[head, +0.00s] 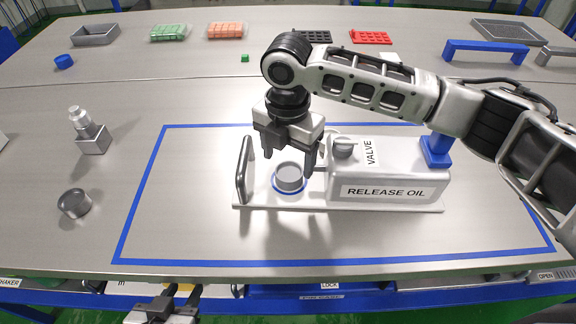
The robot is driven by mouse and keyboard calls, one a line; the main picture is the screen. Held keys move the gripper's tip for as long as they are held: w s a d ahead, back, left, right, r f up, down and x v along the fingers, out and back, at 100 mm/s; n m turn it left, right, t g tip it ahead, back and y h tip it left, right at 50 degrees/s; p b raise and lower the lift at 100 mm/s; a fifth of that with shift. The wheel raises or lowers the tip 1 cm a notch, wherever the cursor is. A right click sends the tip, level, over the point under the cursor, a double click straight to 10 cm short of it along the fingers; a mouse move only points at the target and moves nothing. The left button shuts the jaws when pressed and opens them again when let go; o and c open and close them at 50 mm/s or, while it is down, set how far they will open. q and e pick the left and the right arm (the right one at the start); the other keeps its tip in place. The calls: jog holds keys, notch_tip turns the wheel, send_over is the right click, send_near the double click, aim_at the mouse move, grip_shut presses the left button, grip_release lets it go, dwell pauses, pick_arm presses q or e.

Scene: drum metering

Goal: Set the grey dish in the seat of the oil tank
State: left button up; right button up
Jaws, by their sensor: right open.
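The small round grey dish (290,179) stands upright inside the blue ring that marks the seat (276,191) on the oil tank's white base plate (252,202). The oil tank (388,173) is a grey box labelled RELEASE OIL, with a VALVE knob (343,147) on top. My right gripper (290,168) points down over the dish. Its fingers are apart, one on each side of the dish, and hold nothing that I can see. My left gripper (164,308) is at the bottom edge, partly cut off, away from the tank; its jaw state is unclear.
A handle (243,169) rises at the plate's left end. A grey cup (74,203) and a shaker-like bottle (88,130) stand at left. Blue tape (150,190) frames the work area. Trays and racks line the back.

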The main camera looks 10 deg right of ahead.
aim_at(288, 173)
notch_tip(288, 173, up, 8)
jog(key=shift+s, duration=0.1)
dwell(0.6)
